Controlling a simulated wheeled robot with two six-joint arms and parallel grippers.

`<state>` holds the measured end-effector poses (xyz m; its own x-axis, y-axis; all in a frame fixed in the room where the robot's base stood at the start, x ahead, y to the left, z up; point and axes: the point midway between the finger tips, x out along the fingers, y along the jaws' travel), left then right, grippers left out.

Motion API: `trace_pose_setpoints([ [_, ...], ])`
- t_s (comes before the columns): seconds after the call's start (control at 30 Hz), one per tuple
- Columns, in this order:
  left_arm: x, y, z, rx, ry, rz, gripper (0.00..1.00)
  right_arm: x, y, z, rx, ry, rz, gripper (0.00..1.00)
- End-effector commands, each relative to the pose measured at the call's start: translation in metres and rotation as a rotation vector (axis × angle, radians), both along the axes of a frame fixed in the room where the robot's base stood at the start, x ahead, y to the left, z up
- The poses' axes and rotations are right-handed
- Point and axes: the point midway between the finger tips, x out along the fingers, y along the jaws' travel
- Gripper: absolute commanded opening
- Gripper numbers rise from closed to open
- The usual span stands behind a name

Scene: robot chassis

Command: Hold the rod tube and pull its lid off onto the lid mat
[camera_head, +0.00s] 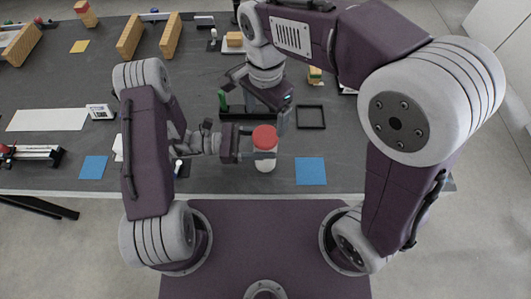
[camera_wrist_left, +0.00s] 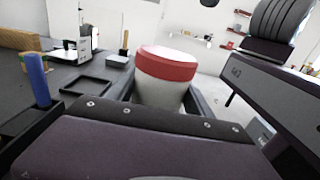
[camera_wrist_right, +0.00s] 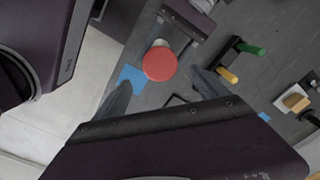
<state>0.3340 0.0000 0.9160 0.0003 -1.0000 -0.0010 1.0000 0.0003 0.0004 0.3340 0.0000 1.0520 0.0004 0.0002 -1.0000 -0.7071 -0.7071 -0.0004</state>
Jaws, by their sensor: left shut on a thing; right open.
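The rod tube (camera_head: 265,164) is white with a red lid (camera_head: 265,137) and stands near the front edge of the table. My left gripper (camera_head: 262,155) is shut on the tube's body from the left, below the lid; the tube sits between its fingers in the left wrist view (camera_wrist_left: 160,95). My right gripper (camera_wrist_right: 162,90) is open above and behind the tube, with the lid (camera_wrist_right: 160,62) beyond its fingers. The lid is on the tube. A blue mat (camera_head: 310,171) lies just right of the tube; another (camera_head: 93,168) lies far left.
A black square frame (camera_head: 310,117) lies behind the right-hand mat. A black holder with green and yellow-ended rods (camera_wrist_right: 238,60) stands near my right gripper. Wooden blocks (camera_head: 130,36) and a white sheet (camera_head: 47,119) lie farther left. The right-hand mat is bare.

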Motion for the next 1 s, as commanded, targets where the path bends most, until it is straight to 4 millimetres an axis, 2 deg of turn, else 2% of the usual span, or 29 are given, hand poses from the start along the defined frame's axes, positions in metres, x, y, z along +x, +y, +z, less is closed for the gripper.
trace_pose_setpoints([
  [0.03,0.000,0.000,0.000,-0.001,0.000,0.000,0.00,0.000,0.000,0.000,0.000,0.000,0.000,0.84],
  [0.1,0.000,0.000,0.000,-0.001,0.000,0.000,0.00,0.000,0.000,0.000,0.000,0.000,0.006,0.91],
  [0.17,0.000,0.000,0.001,-0.001,0.000,0.000,0.00,0.000,0.000,0.000,-0.001,0.001,0.043,0.91],
  [0.23,0.000,0.000,0.001,-0.001,0.000,0.000,0.00,-0.002,-0.001,0.000,-0.005,0.008,0.150,0.91],
  [0.5,0.000,0.000,0.001,-0.002,0.000,0.000,0.00,-0.006,-0.004,0.015,-0.005,0.035,0.913,0.91],
  [0.6,0.000,0.000,0.001,-0.002,0.000,0.000,0.00,-0.005,-0.003,0.024,0.000,0.034,1.147,0.91],
  [0.7,0.000,0.000,0.001,-0.002,0.000,0.000,0.00,-0.004,-0.003,0.031,0.004,0.029,1.306,0.91],
  [0.87,0.000,0.000,0.001,-0.002,0.000,0.000,0.00,0.000,0.000,0.043,0.003,0.002,1.379,0.91],
  [1.0,0.000,0.000,0.001,-0.002,0.000,0.000,0.00,0.000,0.000,0.039,0.002,0.001,1.377,0.91],
])
